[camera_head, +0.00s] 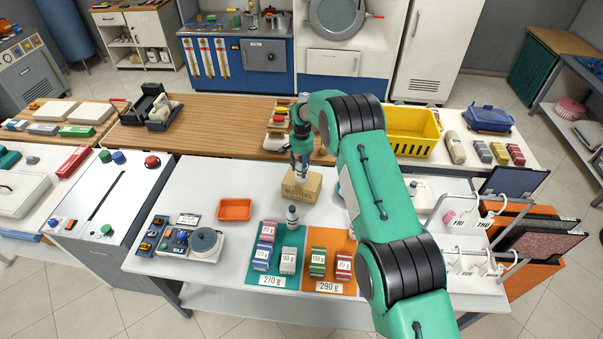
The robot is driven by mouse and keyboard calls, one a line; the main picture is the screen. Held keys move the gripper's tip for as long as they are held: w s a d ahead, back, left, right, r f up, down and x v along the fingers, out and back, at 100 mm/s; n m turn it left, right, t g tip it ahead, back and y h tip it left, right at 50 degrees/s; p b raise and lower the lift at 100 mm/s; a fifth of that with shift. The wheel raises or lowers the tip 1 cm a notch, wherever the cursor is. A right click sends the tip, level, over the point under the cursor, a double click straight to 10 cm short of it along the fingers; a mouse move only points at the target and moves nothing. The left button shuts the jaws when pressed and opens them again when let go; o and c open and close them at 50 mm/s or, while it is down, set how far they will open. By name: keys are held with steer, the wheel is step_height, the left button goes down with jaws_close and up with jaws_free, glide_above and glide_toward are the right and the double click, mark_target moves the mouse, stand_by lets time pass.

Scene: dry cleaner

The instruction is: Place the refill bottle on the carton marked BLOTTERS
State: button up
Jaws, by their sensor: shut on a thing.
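The carton (300,190) is a brown box marked BLOTTERS, standing on the white table in the middle. My gripper (301,168) points down over the carton's top from behind its lettered face. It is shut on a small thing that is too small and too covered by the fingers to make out. A small grey-white bottle with a dark top (292,217) stands upright on the table just in front of the carton, apart from my gripper. I cannot tell whether this bottle or the held thing is the refill bottle.
Green and orange mats (292,281) with labelled blocks lie in front of the bottle. An orange tray (235,209) and a round grey device (206,242) are to the left. A yellow basket (410,132) stands behind my arm. White hanger racks (470,240) are at the right.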

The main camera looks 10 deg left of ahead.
steer(key=shift+w+f, duration=0.15)
steer(key=shift+f+p, duration=0.55)
steer(key=shift+f, duration=1.05)
steer(key=shift+f, duration=0.15)
steer(key=o, duration=1.3)
steer(key=shift+o, duration=0.2)
step_height(320, 180, up, 12)
steer(key=shift+r+b, duration=0.15)
steer(key=shift+b, duration=0.75)
steer(key=shift+r, duration=0.1)
